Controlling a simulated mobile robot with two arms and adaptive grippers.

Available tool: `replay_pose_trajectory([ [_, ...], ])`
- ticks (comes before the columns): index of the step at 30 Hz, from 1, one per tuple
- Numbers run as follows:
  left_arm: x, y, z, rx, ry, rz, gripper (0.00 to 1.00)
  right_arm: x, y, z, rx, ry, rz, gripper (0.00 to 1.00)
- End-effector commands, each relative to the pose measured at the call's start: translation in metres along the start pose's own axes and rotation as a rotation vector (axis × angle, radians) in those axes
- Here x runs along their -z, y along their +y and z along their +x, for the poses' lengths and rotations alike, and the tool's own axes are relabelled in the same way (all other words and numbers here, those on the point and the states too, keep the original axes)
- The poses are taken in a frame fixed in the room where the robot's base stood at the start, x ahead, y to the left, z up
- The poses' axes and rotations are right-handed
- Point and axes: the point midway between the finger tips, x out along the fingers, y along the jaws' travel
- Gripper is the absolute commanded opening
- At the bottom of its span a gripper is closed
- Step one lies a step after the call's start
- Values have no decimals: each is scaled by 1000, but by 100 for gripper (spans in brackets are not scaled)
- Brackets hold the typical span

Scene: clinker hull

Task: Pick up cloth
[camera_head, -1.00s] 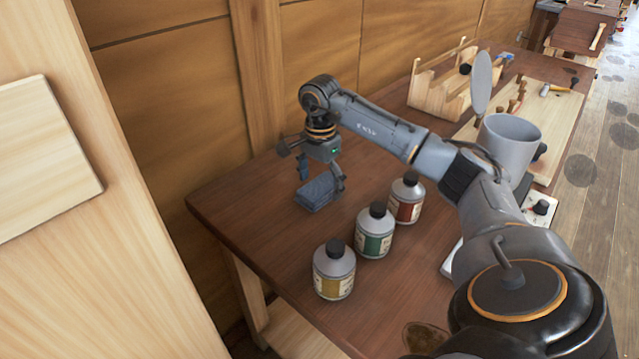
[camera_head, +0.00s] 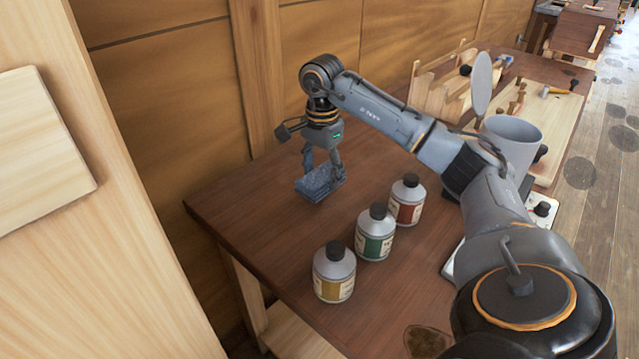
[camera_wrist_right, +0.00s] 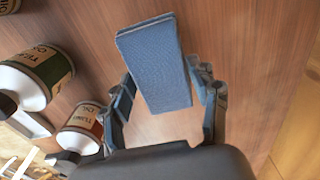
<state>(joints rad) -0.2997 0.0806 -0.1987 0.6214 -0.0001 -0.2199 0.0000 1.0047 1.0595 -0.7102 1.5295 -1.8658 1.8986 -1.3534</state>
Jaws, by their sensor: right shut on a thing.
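The blue-grey folded cloth (camera_head: 318,186) is at the far left part of the workbench, near the wooden wall. My right gripper (camera_head: 322,172) points down at it and is shut on it. In the right wrist view the cloth (camera_wrist_right: 156,66) is a flat folded rectangle between the two fingertips of my right gripper (camera_wrist_right: 168,86). I cannot tell whether its underside clears the bench top. My left gripper is not in view.
Three bottles with yellow (camera_head: 334,272), green (camera_head: 375,233) and red (camera_head: 407,200) labels stand on the workbench (camera_head: 255,225) in front of the cloth. A grey cup (camera_head: 510,145) and a wooden tool caddy (camera_head: 435,95) stand farther right. The bench's left end is bare.

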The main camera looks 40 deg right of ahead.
Motion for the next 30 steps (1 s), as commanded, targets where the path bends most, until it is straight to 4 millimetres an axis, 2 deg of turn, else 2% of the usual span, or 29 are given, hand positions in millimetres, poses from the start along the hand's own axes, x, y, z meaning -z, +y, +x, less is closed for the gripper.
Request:
replay_pose_trajectory([
  [6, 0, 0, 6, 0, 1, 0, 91, -8, 41, -48, 3, 6, 0, 30],
  [9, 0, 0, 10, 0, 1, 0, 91, -13, 66, -58, -1, 7, 1, 29],
  [15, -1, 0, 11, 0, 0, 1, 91, -22, 103, -76, -1, 5, 1, 29],
  [21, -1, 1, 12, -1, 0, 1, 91, -28, 123, -85, -1, 3, 1, 29],
  [30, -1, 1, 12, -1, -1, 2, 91, -30, 128, -88, -2, 1, 2, 29],
])
